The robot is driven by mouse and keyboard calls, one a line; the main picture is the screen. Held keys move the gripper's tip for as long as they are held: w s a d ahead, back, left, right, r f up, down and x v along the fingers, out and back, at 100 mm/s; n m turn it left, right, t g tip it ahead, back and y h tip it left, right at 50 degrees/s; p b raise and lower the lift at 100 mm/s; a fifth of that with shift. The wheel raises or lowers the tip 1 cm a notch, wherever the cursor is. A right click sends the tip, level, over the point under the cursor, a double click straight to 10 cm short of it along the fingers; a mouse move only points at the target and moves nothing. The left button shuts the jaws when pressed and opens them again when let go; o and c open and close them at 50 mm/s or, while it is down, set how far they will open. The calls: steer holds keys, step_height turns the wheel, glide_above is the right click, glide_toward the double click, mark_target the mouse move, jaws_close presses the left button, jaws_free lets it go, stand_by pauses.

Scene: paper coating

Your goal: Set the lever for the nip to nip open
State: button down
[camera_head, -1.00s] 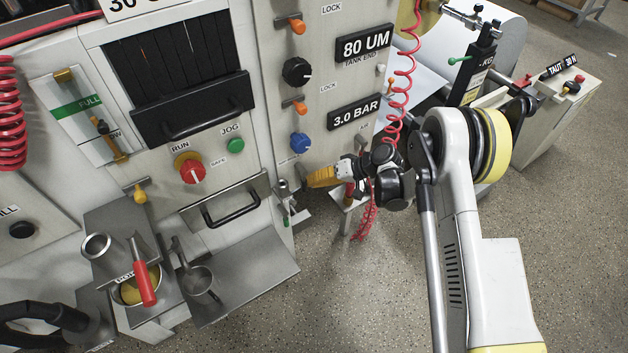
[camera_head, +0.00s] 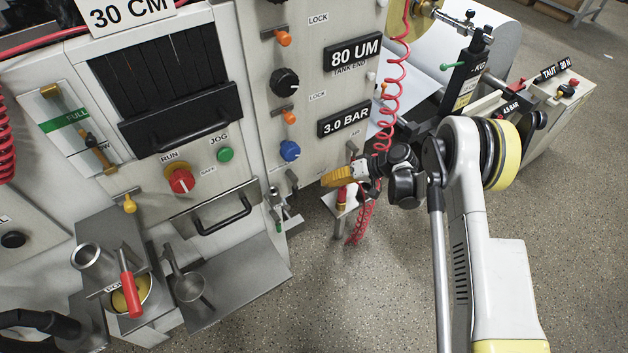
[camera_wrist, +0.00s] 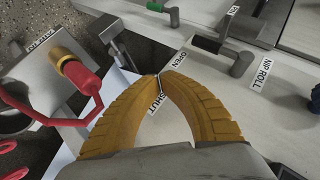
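My gripper (camera_head: 326,177), with yellow-orange fingers, is in front of the machine's right panel, below the "3.0 BAR" sign. In the wrist view the fingertips (camera_wrist: 162,76) come together, with only a thin grey sliver between them; I see nothing gripped. The "OPEN" label (camera_wrist: 179,61) is just past the tips, and the "SHUT" label (camera_wrist: 154,108) shows between the fingers. A dark grey lever (camera_wrist: 238,60) stands to the right, apart from the fingers, beside the "NIP ROLL" label (camera_wrist: 262,75). In the head view a small grey lever (camera_head: 293,182) hangs below the blue knob.
A blue knob (camera_head: 290,150) and black knob (camera_head: 285,82) stick out of the panel. A coiled red hose (camera_head: 390,100) hangs beside my arm. The floor in front is clear.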

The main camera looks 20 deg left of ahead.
steer(key=d, duration=0.2)
steer(key=w+d+p, duration=0.1)
steer(key=d, duration=0.2)
steer(key=shift+w+d, duration=0.15)
steer(key=shift+w, duration=0.05)
steer(key=s+d+r+m+t+h, duration=0.15)
steer(key=d+r, duration=0.25)
steer(key=r, duration=0.5)
steer(key=d+r+m+t+h, duration=0.1)
steer(key=d+r+h, duration=0.15)
steer(key=r, duration=0.65)
steer(key=d+r+m+t+h, duration=0.1)
steer(key=d+r+t, duration=0.1)
steer(key=d+r, duration=0.5)
steer(key=s+d+r+m+t+h, duration=0.2)
steer(key=s+d+r, duration=0.4)
steer(key=s+r, duration=0.45)
steer(key=s+d+t+h, duration=0.1)
steer(key=s+d+h, duration=0.1)
steer(key=s+d, duration=0.2)
steer(key=s+d+m+h, duration=0.1)
steer(key=s+d, duration=0.3)
steer(key=s, duration=0.7)
steer(key=shift+d+t+h, duration=0.35)
steer(key=shift+d+h, duration=0.05)
steer(key=shift+h, duration=0.1)
steer(key=shift+r+m, duration=0.1)
steer(key=shift+m, duration=0.15)
